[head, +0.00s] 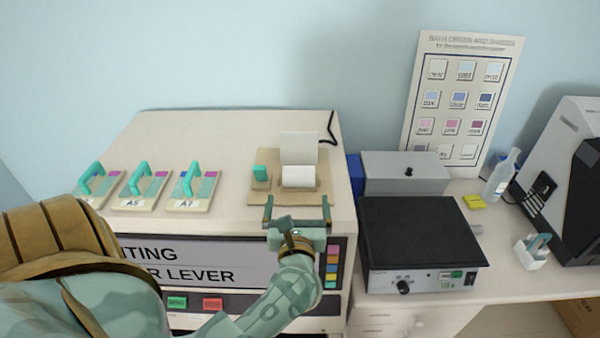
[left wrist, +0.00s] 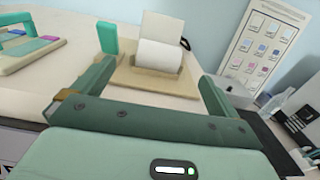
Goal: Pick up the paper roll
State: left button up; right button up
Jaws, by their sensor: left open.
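The white paper roll (head: 298,176) sits on a tan holder board (head: 262,196) on top of the cream machine, with a sheet of paper standing up behind it. The roll also shows in the left wrist view (left wrist: 158,56), beyond the fingers. My left gripper (head: 297,205) is open and empty, in front of the board's near edge, with its fingers apart and pointing toward the roll. It does not touch the roll. In the left wrist view the gripper (left wrist: 150,80) has one finger on each side of the picture's middle. My right gripper is not in view.
A teal block (head: 260,175) stands on the board left of the roll. Several teal-handled slide racks (head: 196,188) lie farther left on the cream machine (head: 230,128). A black-topped hotplate (head: 420,232) and a grey box (head: 404,172) stand to the right. A bottle (head: 500,178) stands farther right.

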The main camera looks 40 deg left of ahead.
aim_at(299, 170)
pick_arm(q)
jog(key=p+x, duration=0.1)
jog(key=x, duration=0.5)
jog(key=p+x, duration=0.2)
jog(key=x, duration=0.3)
jog(key=shift+w+a+r, duration=0.15)
jog(key=shift+w, duration=0.2)
jog(key=shift+s, duration=0.1)
jog(key=shift+c, duration=0.4)
jog(key=c, duration=1.1)
jog(key=shift+r, duration=0.1)
jog(key=shift+c, duration=0.2)
